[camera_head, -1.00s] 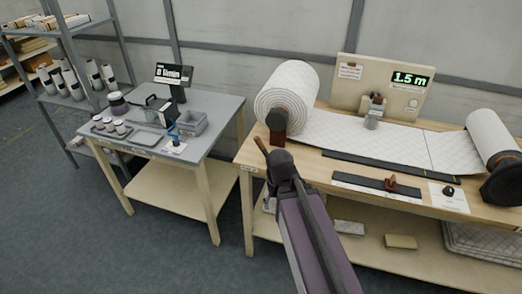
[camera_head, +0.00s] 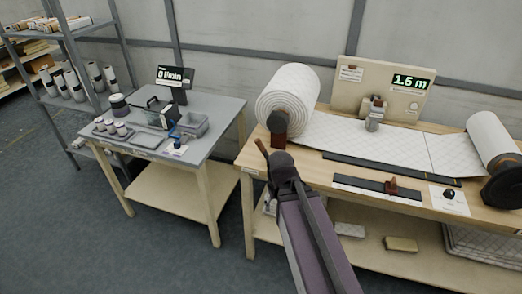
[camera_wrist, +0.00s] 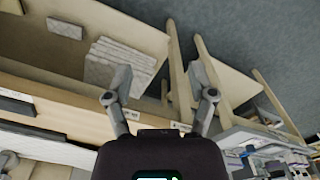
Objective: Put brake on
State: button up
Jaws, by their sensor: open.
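A large white quilted wadding roll (camera_head: 288,98) sits at the left end of the wooden bench, held by a dark brown bracket (camera_head: 279,122). A thin reddish-brown lever (camera_head: 262,147) shows at the bench's left front edge, close beside the dark end of my arm. I cannot tell whether they touch, or which way the lever is set. My gripper (camera_wrist: 163,88) is open in the wrist view, with nothing between its two fingers. In the head view my arm hides part of the bench front.
Wadding runs across the wooden bench (camera_head: 308,154) to a smaller roll (camera_head: 491,137) at the right. A panel reads 1.5 m (camera_head: 410,83). A grey-topped table (camera_head: 215,118) stands left, with a floor gap between. Stacked quilted pads (camera_wrist: 121,62) lie on the lower shelf.

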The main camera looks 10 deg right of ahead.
aim_at(261, 142)
jog(key=w+d+r+n+t+y+p, duration=0.1)
jog(key=w+r+n+p, duration=0.4)
jog(key=w, duration=0.6)
jog(key=w+d+r+n+t+y+p, duration=0.1)
jog(key=w+r+n+t+p, duration=0.1)
jog(key=w+r+n+p, duration=0.3)
jog(key=w+r+p, duration=0.4)
jog(key=w+r, duration=0.2)
jog(key=w, duration=0.1)
jog(key=shift+w+d+r+t+y, duration=0.2)
jog(key=shift+d+t+y, duration=0.1)
jog(key=shift+d+y, duration=0.1)
jog(key=shift+f, duration=0.2)
jog(key=b+x, duration=1.2)
jog(key=x, duration=0.1)
jog(key=shift+w+f, duration=0.15)
jog(key=shift+f, duration=0.05)
grip_shut()
